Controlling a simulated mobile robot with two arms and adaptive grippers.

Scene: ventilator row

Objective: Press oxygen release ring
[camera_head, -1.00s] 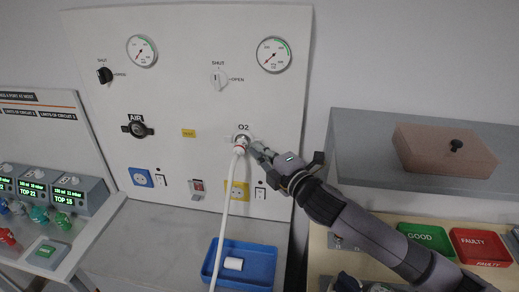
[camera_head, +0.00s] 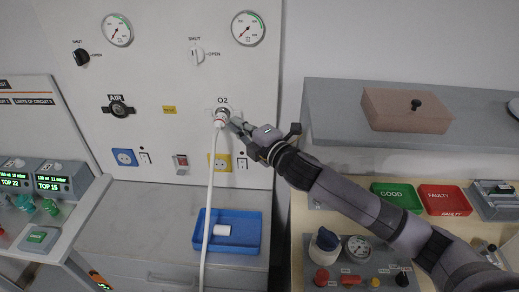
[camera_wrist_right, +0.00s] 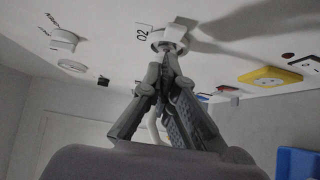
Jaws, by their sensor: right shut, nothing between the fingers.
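The O2 outlet (camera_head: 223,112) is on the white wall panel, with a white hose (camera_head: 211,190) plugged into it and hanging down. The hose passes partly hidden behind the fingers. My left gripper is not in view.
A blue tray (camera_head: 254,232) with a white roll (camera_head: 222,230) lies on the counter below. The panel also holds an AIR outlet (camera_head: 118,108), two gauges and two shut-off knobs. A grey shelf with a brown box (camera_head: 405,110) stands right, above green and red trays.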

